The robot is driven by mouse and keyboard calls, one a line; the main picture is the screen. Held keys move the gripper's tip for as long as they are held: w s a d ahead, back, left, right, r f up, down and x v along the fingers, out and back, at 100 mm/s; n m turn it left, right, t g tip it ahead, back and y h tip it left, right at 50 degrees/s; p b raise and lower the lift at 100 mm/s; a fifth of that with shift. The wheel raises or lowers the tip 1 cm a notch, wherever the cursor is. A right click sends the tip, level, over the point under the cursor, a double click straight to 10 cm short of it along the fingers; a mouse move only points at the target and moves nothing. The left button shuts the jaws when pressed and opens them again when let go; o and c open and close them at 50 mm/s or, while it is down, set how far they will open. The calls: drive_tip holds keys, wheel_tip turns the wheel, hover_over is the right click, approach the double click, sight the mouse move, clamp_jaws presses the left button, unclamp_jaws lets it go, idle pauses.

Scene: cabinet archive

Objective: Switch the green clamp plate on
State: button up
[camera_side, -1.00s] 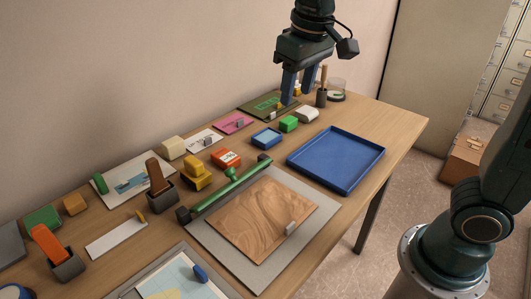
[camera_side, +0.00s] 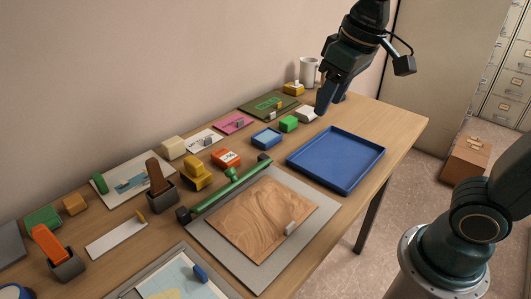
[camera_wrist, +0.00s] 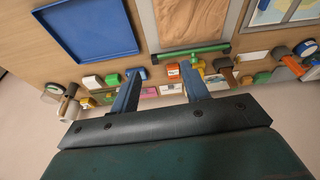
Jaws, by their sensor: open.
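A green clamp bar (camera_side: 215,195) with a green handle (camera_side: 231,174) crosses the upper edge of a grey plate (camera_side: 222,235) that carries a wooden sheet. The bar also shows in the wrist view (camera_wrist: 205,49). A separate dark green flat plate (camera_side: 258,104) with a light green mark and a small raised piece lies at the back by the wall. I cannot tell for sure which is the named clamp plate. My gripper (camera_side: 332,104) is open and empty, above the table's far end, right of the dark green plate. In the wrist view my gripper (camera_wrist: 159,71) has its fingers wide apart.
A blue tray (camera_side: 340,188) lies front right of the dark green plate. A pink plate (camera_side: 229,126), a green block (camera_side: 288,123), a white block (camera_side: 306,114) and a yellow-based stamp (camera_side: 293,89) crowd the back. A white cup (camera_side: 309,72) stands behind my gripper.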

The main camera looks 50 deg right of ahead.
drive_tip(key=shift+c, duration=0.3)
drive_tip(key=c, duration=0.7)
drive_tip(key=shift+w+a+f+n, duration=0.1)
drive_tip(key=shift+f+n, duration=0.05)
drive_tip(key=shift+n, duration=0.15)
clamp_jaws()
drive_tip(key=w+a+f+n, duration=0.2)
drive_tip(key=a+f+n, duration=0.1)
drive_tip(key=n, duration=0.8)
drive_tip(key=w+a+f+n+t, duration=0.1)
drive_tip(key=w+a+f+n, duration=0.2)
drive_tip(key=n, duration=0.9)
drive_tip(key=w+a+f+n+t, duration=0.1)
drive_tip(key=a+f+n, duration=0.3)
drive_tip(key=f+n, duration=0.4)
drive_tip(key=w+n, duration=0.1)
drive_tip(key=n, duration=0.2)
drive_tip(key=shift+w+a+f+n, duration=0.2)
drive_tip(key=shift+w+a+n, duration=0.1)
drive_tip(key=shift+w+a, duration=0.1)
